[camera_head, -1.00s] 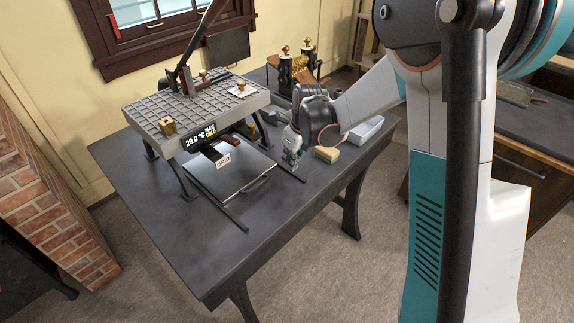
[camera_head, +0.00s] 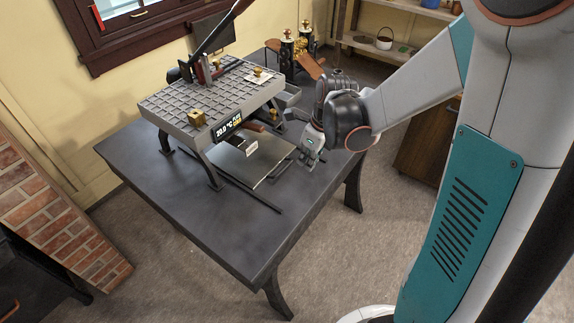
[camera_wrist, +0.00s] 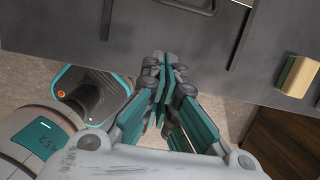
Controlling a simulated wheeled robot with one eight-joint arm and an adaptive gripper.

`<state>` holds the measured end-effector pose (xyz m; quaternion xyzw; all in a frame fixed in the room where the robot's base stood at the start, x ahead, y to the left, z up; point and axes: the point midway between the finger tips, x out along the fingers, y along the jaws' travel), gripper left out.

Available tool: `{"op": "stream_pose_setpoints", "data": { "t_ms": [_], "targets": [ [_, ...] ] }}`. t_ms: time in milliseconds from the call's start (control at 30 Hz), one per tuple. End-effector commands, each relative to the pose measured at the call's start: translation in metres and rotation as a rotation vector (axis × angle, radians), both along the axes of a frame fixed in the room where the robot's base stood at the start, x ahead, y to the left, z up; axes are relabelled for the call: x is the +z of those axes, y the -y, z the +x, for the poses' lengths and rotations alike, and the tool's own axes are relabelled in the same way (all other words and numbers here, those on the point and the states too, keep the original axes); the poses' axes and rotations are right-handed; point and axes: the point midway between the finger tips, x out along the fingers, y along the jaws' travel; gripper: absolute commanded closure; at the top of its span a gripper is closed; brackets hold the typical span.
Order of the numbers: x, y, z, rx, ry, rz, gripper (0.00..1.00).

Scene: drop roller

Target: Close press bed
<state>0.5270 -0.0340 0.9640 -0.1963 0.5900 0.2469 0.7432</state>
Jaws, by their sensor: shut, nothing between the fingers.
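The press (camera_head: 213,97) stands on the dark table with its lever raised at the back. Its flat metal bed (camera_head: 264,165) sticks out from under the front of the press, between two dark floor rails (camera_head: 250,193). The bed's right part and handle are partly hidden by my gripper in the head view. My gripper (camera_head: 308,160) is shut and empty, low over the table just right of the bed. In the wrist view, my gripper's fingertips (camera_wrist: 163,68) are together near the table edge, and the bed's edge with its dark handle (camera_wrist: 190,5) shows at the top, apart from the fingers.
A yellow block (camera_wrist: 298,77) lies on the table to the right in the wrist view. A brass device (camera_head: 297,55) stands at the table's back. The table's front (camera_head: 200,215) is clear. A brick wall (camera_head: 60,200) is at the left.

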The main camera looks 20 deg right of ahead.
Motion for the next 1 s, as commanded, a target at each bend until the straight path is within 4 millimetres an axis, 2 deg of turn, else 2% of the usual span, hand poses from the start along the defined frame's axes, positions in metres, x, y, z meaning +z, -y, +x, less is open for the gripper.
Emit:
{"op": "stream_pose_setpoints", "data": {
  "t_ms": [500,733,1000],
  "targets": [
    [-0.097,-0.014,0.018,0.001,0.0,0.0,1.0],
    [-0.098,-0.032,0.042,0.002,0.0,0.0,1.0],
    [-0.098,-0.037,0.049,-0.001,0.0,0.0,1.0]
  ]
}}
